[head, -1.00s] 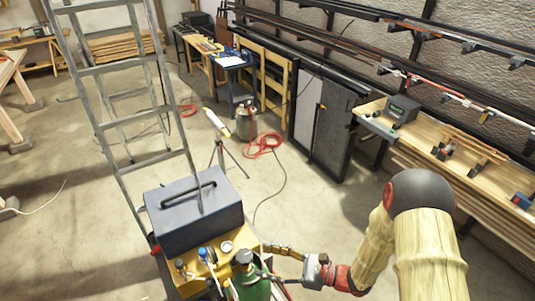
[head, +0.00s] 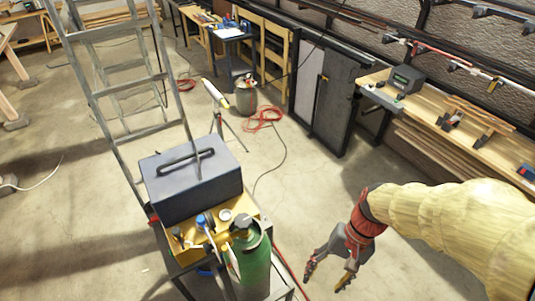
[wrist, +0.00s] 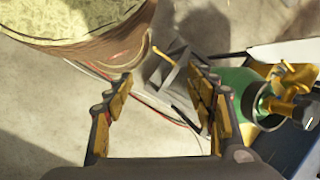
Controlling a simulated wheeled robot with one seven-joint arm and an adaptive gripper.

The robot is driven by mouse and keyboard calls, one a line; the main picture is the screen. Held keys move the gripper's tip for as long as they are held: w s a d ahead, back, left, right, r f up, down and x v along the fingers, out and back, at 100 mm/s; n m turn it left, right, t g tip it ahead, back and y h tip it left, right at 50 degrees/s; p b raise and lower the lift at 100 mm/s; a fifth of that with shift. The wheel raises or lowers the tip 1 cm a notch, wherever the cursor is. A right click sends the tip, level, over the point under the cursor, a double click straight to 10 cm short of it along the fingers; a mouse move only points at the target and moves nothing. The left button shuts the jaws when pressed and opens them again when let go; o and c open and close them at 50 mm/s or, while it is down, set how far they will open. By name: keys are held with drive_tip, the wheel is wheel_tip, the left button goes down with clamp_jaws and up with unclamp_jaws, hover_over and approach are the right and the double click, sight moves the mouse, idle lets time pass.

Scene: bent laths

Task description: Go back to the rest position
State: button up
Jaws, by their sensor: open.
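My gripper (head: 326,280) is open and points down over the floor, just right of the cart in the head view. No object shows between its fingers. In the wrist view its two yellow-lined fingers (wrist: 158,122) stand apart, with floor and a grey angular part between and beyond them. My arm reaches in from the right in a pale, wrapped sleeve. The green gas cylinder (head: 254,262) stands upright on the cart, left of the gripper and apart from it. Its brass valve shows at the right of the wrist view, by the green cylinder (wrist: 236,82).
The cart carries a grey toolbox (head: 190,180) on a yellow top. An aluminium ladder (head: 120,85) stands behind it at left. A workbench (head: 460,110) runs along the right wall. A red hose (head: 264,118) lies on the floor. Open floor lies between cart and bench.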

drive_tip(key=w+d+r+n+t+h+b, duration=0.1)
drive_tip(key=d+r+n+t+h+b, duration=0.2)
drive_tip(key=r+t+b, duration=0.5)
drive_tip(key=shift+w+d+r+n+h, duration=0.25)
drive_tip(key=shift+d+r+n, duration=0.3)
drive_tip(key=shift+r, duration=0.3)
